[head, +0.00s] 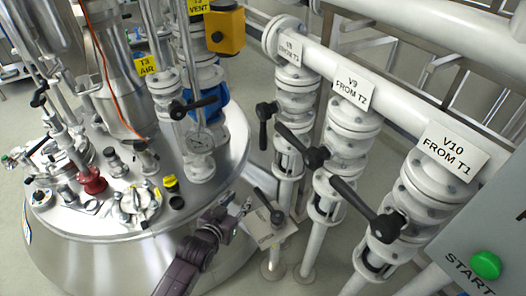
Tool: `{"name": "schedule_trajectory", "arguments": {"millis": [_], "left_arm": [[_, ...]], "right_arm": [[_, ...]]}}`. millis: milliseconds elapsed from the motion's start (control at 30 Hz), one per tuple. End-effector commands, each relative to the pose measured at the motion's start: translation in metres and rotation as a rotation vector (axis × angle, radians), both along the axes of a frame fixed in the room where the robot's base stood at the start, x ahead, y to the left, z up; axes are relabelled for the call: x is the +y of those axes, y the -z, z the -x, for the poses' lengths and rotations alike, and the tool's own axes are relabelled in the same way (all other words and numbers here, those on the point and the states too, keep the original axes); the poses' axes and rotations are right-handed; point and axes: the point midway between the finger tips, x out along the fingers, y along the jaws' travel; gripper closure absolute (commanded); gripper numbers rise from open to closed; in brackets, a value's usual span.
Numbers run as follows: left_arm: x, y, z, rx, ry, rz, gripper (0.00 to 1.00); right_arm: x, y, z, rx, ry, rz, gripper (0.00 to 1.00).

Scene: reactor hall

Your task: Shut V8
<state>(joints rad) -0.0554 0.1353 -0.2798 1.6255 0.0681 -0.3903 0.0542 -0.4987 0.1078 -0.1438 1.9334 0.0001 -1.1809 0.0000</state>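The V8 label (290,47), marked "FROM T3" as far as I can read it, hangs on the white pipe at top centre. Below it stands the white flanged V8 valve column (296,97). Its black lever (263,125) points downward, roughly in line with the column. My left gripper (246,207) is low at centre, beside the tank and below the V8 lever, clearly apart from it. Its fingers are small and do not show whether they are open or shut. My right gripper is not in view.
The V9 lever (303,145) and V10 lever (365,209) stick out up and left from their columns. A lower tag with a black lever (270,206) is close to my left gripper. The steel tank (100,262) fills the left. A panel with a green START button (485,265) stands at right.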

Motion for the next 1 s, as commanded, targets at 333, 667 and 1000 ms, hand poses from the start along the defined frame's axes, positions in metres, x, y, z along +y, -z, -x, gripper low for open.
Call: {"name": "schedule_trajectory", "arguments": {"millis": [333, 667, 1000], "left_arm": [[-0.038, -0.165, -0.022, -0.356, 0.074, 0.110, 0.67], [-0.049, -0.196, -0.036, -0.410, 0.087, 0.129, 0.67], [-0.066, -0.194, -0.081, -0.408, 0.087, 0.127, 0.67]], "right_arm": [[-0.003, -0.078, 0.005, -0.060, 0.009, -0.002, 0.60], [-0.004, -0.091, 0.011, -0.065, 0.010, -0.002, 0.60], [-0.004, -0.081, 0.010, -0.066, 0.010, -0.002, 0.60]]}}
